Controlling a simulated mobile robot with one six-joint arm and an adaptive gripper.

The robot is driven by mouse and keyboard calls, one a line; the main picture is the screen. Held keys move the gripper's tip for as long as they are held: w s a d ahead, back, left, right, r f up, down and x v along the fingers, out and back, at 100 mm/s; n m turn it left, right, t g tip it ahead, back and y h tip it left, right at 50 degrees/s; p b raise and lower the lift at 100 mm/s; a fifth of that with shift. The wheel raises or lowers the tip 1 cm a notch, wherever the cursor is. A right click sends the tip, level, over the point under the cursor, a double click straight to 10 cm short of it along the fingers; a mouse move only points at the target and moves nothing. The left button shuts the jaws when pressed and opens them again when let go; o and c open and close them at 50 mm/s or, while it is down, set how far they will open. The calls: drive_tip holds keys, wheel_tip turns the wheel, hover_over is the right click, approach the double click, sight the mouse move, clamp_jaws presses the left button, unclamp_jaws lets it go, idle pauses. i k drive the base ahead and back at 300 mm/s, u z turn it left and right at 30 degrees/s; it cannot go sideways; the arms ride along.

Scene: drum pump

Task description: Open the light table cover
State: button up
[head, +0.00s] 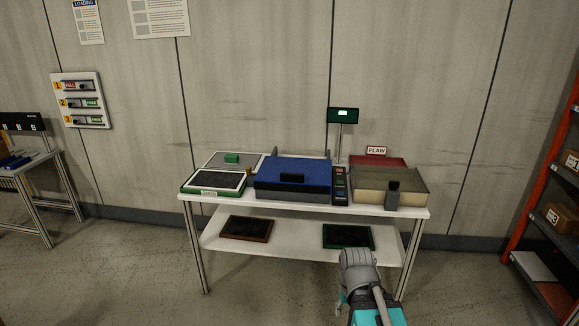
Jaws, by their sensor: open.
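The light table's blue cover (300,166) lies flat over a dark grey base (290,200) in the middle of the white workbench (410,212). It looks closed. A small black block, likely its handle (292,178), sits at the front of the cover. What lies under the cover is hidden. Grey and teal parts of my arm show at the bottom, right of centre, in front of the bench. My gripper's fingers are not visible.
Left of the cover is a green-edged tray (213,190). A display (343,115) rises behind. Floor in front is clear. An orange-framed shelf (535,185) stands far right.

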sight(274, 172)
drive_tip(key=u, duration=0.05)
drive_tip(key=i, duration=1.55)
drive_tip(key=z, duration=0.75)
